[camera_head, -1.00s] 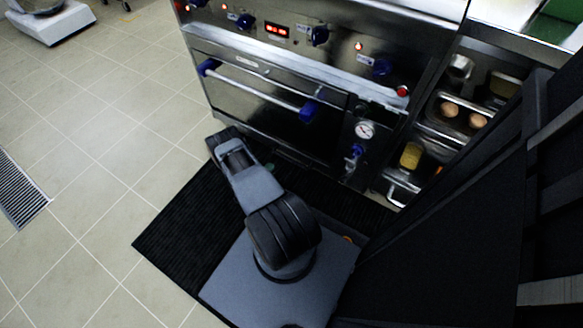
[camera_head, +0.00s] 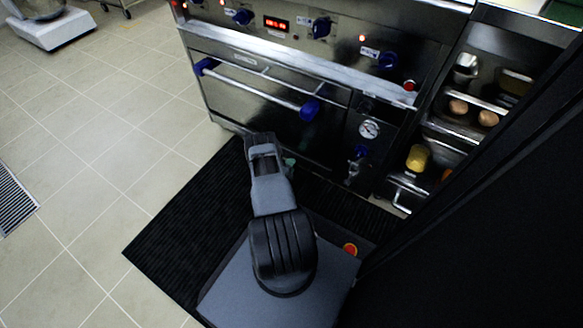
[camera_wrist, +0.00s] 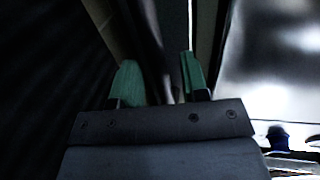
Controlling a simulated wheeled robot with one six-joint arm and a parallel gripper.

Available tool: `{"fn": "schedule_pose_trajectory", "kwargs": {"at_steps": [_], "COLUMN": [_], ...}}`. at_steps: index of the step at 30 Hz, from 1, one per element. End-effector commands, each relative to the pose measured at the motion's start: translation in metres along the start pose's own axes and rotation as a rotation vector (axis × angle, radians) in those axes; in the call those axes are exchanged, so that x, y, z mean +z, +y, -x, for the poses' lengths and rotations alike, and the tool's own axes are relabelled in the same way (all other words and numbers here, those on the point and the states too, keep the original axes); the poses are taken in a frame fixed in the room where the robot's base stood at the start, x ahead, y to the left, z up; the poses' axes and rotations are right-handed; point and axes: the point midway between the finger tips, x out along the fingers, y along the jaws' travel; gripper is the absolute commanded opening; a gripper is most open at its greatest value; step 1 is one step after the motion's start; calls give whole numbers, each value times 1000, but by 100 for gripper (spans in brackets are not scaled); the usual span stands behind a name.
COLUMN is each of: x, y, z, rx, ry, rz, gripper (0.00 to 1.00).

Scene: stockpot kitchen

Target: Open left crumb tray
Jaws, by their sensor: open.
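The steel oven range (camera_head: 270,85) stands ahead in the head view, with a long handle bar (camera_head: 260,90) across its door. I cannot clearly make out the left crumb tray; the low front of the range is partly hidden behind my arm. My gripper (camera_head: 289,163) is low, close to the range's bottom front, and mostly hidden by my arm. In the wrist view my gripper (camera_wrist: 161,78) has its two green fingers apart. A dark upright bar (camera_wrist: 150,45) shows between and beyond them; I cannot tell whether it is the tray's or touches the fingers.
A black mat (camera_head: 185,230) lies on the tiled floor before the range. A pressure gauge (camera_head: 369,129) and blue valve are right of the oven door. A shelf unit with food pans (camera_head: 465,118) stands at the right.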

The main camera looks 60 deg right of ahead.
Motion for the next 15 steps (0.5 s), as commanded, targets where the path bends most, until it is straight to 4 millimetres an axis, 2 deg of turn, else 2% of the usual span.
{"fn": "schedule_pose_trajectory", "kwargs": {"at_steps": [6, 15], "x": [-1, 0], "y": [0, 0], "z": [-11, -11], "rx": [0, 0], "ry": [1, 0], "rz": [1, 1], "gripper": [41, 40]}}
